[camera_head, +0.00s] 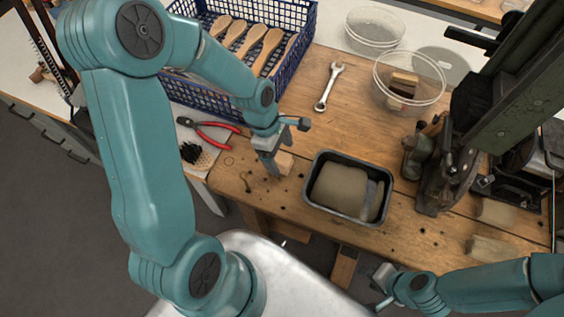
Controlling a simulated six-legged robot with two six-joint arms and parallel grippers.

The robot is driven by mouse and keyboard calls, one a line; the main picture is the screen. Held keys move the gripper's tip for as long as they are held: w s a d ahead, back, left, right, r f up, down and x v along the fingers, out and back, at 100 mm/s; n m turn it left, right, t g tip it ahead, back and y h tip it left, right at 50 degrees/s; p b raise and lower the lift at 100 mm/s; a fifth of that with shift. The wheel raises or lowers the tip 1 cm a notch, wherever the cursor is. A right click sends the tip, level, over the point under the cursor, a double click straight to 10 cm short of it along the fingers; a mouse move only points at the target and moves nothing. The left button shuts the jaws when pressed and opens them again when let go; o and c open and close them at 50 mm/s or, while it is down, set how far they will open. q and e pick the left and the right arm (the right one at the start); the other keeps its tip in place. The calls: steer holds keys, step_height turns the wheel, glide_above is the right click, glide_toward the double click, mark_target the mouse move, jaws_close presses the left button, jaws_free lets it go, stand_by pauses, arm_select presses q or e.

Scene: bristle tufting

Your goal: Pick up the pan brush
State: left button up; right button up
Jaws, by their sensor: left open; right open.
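No thing in view is clearly the pan brush. Several wooden brush-like pieces with pale handles (254,48) lie in a blue basket (305,30). A tuft of black bristles (190,152) lies by a holed pale block (207,159) at the bench's left. My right gripper (382,283) is open and low, off the bench's front edge.
A black tray (309,200) holding a grey-beige mass stands right of my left gripper. A wrench (330,87), red-handled pliers (218,124) and a glass bowl (437,88) with small blocks lie behind. A dark machine (437,175) stands on the right.

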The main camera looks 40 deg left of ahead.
mark_target(282, 158)
arm_select(q)
steer(key=x, duration=0.5)
steer(key=shift+w+a+p, duration=0.15)
steer(key=shift+a+p, duration=0.05)
steer(key=shift+p, duration=0.1)
steer(key=c, duration=1.2)
steer(key=shift+o, duration=0.2)
steer(key=shift+r, duration=0.1)
step_height(282, 158, up, 20)
steer(key=shift+o, duration=0.6)
